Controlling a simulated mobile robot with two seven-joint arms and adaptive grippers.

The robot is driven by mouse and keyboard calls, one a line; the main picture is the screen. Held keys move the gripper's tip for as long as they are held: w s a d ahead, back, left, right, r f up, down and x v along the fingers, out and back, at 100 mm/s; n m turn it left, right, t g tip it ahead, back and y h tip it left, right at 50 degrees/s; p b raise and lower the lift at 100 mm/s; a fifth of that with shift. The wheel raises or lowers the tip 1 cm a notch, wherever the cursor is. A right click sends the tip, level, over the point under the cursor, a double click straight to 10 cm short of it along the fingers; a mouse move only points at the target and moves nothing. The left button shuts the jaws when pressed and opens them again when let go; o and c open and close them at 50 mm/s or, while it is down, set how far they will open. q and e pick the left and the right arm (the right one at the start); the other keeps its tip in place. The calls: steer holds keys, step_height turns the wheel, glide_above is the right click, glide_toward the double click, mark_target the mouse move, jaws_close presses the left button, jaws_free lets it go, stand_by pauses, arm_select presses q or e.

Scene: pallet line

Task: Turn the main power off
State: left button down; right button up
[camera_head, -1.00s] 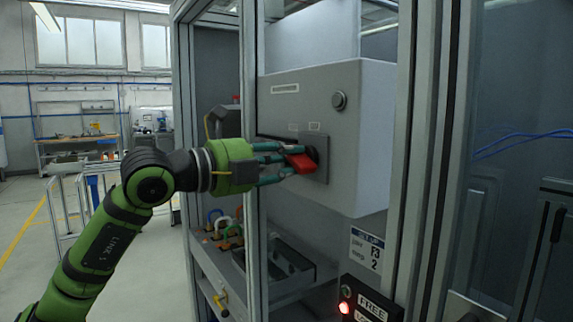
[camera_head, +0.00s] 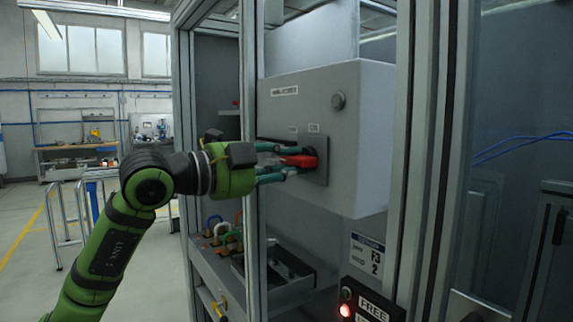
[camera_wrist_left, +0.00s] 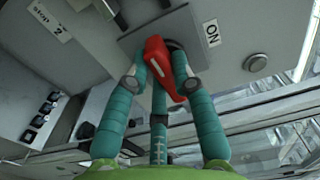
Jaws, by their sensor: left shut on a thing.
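The red switch handle (camera_head: 300,161) sits on a grey plate (camera_head: 318,174) on the front of the grey power box (camera_head: 372,130). My left gripper (camera_head: 278,162) is shut on the handle, its teal fingers to either side of it. In the left wrist view the red handle (camera_wrist_left: 160,66) lies between the fingers, and an "ON" label (camera_wrist_left: 212,33) is beside the plate. In the head view the handle now lies about level. My right gripper is in neither view.
The cabinet's upright frame post (camera_head: 250,130) stands close beside my left gripper. Below are several coloured padlocks (camera_head: 222,230) and a grey tray (camera_head: 285,275). A "FREE" sign with a lit red lamp (camera_head: 346,310) is at the lower right.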

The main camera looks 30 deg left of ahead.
arm_select(q)
steer(key=shift+a+r, duration=0.1)
steer(key=c, duration=1)
jaws_free()
steer(key=shift+c, duration=0.2)
steer(key=shift+s, duration=0.1)
steer(key=v, duration=1.1)
steer(key=shift+s, duration=0.4)
steer(key=shift+a, duration=0.1)
